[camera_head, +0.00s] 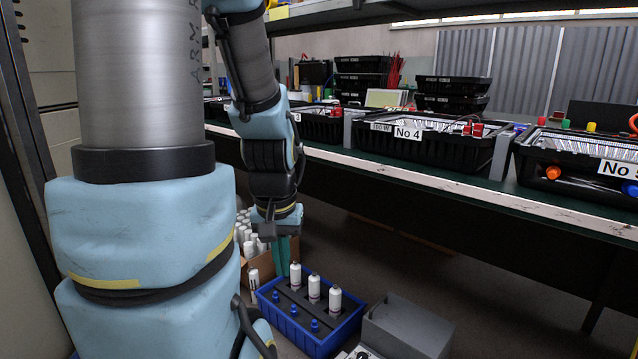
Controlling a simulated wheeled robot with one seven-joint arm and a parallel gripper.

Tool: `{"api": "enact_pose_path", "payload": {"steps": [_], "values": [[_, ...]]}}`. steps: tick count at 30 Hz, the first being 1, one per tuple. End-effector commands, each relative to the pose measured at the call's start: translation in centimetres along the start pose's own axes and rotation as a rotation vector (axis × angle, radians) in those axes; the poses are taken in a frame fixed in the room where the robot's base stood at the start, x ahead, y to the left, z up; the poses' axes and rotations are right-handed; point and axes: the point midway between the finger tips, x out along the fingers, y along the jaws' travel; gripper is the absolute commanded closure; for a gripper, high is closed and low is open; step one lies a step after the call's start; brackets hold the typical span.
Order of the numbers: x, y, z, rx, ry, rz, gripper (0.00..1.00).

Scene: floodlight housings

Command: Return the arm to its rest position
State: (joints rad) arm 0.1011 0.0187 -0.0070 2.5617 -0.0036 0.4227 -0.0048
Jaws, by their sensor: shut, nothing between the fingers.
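My arm hangs down at the left and centre of the head view, its links light blue, grey and black. My gripper (285,246) is at its lower end, pointing down, with teal fingers. It is shut with nothing seen in it. It hangs just above and behind the blue crate (318,345), in front of the workbench. The upper arm hides part of the scene at the left.
The blue crate holds white bottles (314,288) and blue-capped items close below my gripper. A cardboard box (258,262) of white bottles stands behind it, a grey box (408,325) to its right. The long bench (440,172) carries black housings (432,145). Floor under the bench is mostly clear.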

Motion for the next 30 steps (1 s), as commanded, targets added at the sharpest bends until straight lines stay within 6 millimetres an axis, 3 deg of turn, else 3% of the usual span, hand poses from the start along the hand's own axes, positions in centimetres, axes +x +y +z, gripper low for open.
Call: {"api": "enact_pose_path", "payload": {"steps": [1,8,24,30], "values": [[-2.0,0.0,-0.3,0.0,0.0,0.0,1.0],[-7.5,0.1,-1.1,0.0,0.001,0.001,1.0],[-24.2,0.1,-3.5,0.0,0.001,0.001,1.0],[-28.3,0.1,-4.0,0.0,0.0,0.001,1.0]]}}
